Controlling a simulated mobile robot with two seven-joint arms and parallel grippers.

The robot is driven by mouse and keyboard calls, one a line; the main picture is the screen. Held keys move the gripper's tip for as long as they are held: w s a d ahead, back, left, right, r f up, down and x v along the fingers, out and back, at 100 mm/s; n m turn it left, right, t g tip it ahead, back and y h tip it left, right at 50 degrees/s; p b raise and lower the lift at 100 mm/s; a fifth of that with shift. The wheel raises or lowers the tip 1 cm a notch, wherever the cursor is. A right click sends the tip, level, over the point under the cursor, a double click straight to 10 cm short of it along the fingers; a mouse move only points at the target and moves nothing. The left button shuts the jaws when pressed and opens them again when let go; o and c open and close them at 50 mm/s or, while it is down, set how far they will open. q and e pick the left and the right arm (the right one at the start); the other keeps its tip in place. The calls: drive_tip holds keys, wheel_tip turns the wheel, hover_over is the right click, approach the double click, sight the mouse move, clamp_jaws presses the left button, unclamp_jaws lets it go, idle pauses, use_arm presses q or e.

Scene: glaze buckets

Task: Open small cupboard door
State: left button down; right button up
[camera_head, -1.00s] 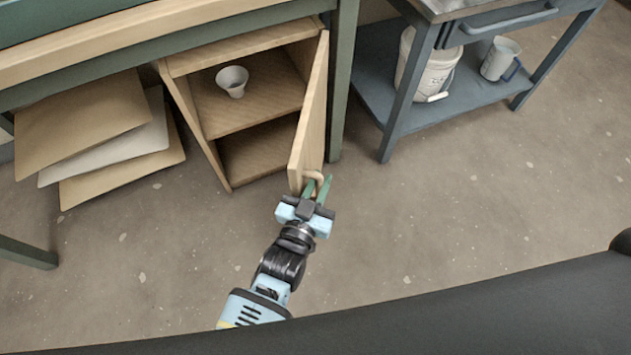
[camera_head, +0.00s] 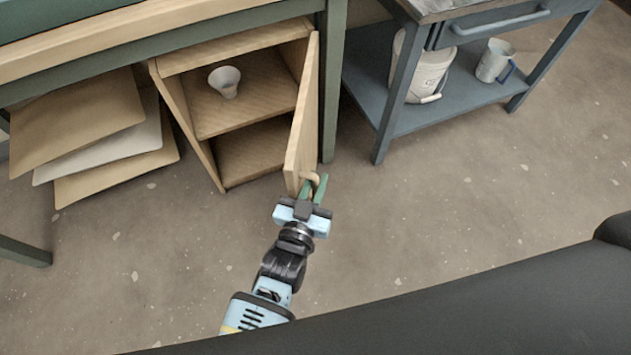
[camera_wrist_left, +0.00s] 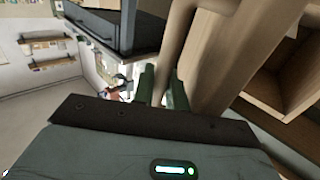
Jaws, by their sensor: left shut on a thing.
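The small wooden cupboard (camera_head: 184,122) stands under the green-framed table with its front open. Its door (camera_head: 303,115) is hinged on the right side and swung well out toward me. My left gripper (camera_head: 313,187) has its green fingers at the door's curved wooden handle (camera_head: 314,178) and is shut on it. In the left wrist view, the handle (camera_wrist_left: 174,50) passes between the green fingers (camera_wrist_left: 163,88), with the door (camera_wrist_left: 212,55) beside it. A small white cup (camera_head: 225,82) stands on the cupboard's shelf. My right gripper is not in view.
Several boards (camera_head: 75,125) lean under the table at the left. A green table leg (camera_head: 333,85) stands right behind the door. A blue-grey cart (camera_head: 385,130) at the right holds a white bucket (camera_head: 428,75) and a grey jug (camera_head: 494,60). The floor in front is clear.

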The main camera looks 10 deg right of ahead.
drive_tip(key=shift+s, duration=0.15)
use_arm(q)
drive_tip(key=c, duration=1.7)
unclamp_jaws()
drive_tip(key=shift+c, duration=0.2)
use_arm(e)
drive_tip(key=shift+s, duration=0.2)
